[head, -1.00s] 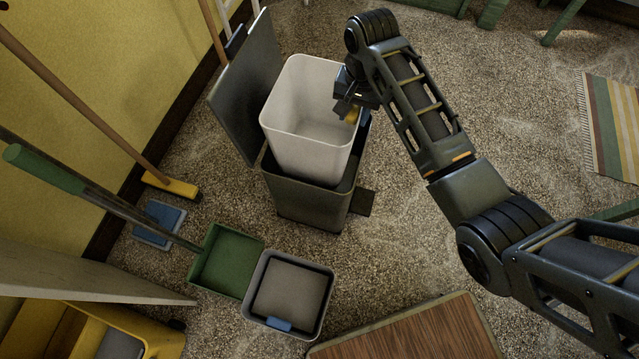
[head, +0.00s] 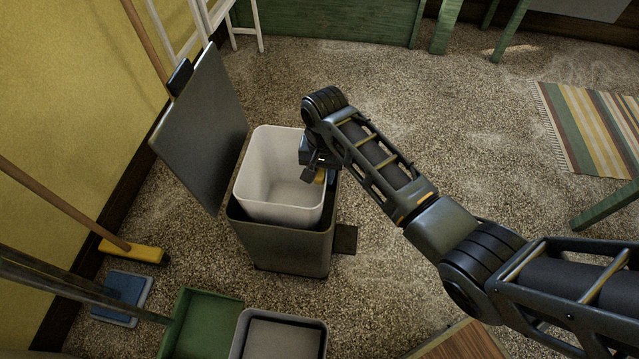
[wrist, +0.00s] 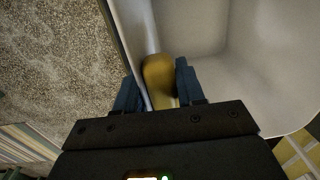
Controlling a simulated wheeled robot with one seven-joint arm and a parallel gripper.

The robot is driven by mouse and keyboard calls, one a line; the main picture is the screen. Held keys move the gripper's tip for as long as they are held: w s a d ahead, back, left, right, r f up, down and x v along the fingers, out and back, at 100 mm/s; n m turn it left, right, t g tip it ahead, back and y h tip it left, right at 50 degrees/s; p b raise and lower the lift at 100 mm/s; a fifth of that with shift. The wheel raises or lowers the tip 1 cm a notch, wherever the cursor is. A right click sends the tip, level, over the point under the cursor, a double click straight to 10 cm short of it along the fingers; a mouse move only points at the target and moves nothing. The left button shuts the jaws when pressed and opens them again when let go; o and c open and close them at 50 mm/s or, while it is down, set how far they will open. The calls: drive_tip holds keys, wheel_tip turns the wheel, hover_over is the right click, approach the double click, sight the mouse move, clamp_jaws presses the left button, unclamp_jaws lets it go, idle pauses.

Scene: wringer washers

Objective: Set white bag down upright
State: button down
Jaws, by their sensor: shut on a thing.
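The white bag (head: 265,208) looks like a stiff, open-topped white liner. It stands roughly upright, partly inside the open grey pedal bin (head: 285,248), with its upper part above the bin's rim. My gripper (head: 316,174) is shut on its right-hand rim. In the wrist view my gripper (wrist: 158,85) has its blue fingers either side of the rim and a yellow piece; the bag's pale inside (wrist: 245,80) is empty where visible. The bag's base is hidden in the bin.
The bin's lid (head: 203,125) stands open at left. A broom (head: 135,252), blue dustpan (head: 122,298), green scoop (head: 203,325) and grey tub (head: 280,338) lie at lower left. Carpet (head: 400,90) is clear behind the bin; a striped rug (head: 590,125) lies right.

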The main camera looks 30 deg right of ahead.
drive_tip(key=shift+f+b, duration=0.55)
drive_tip(key=shift+f, duration=1.35)
drive_tip(key=shift+f, duration=0.35)
drive_tip(key=c, duration=1)
unclamp_jaws()
drive_tip(key=shift+o, duration=0.2)
wheel_tip(320, 180, up, 13)
drive_tip(key=p, duration=0.4)
drive_tip(key=shift+s+d+r, duration=0.1)
drive_tip(key=shift+s+d, duration=0.05)
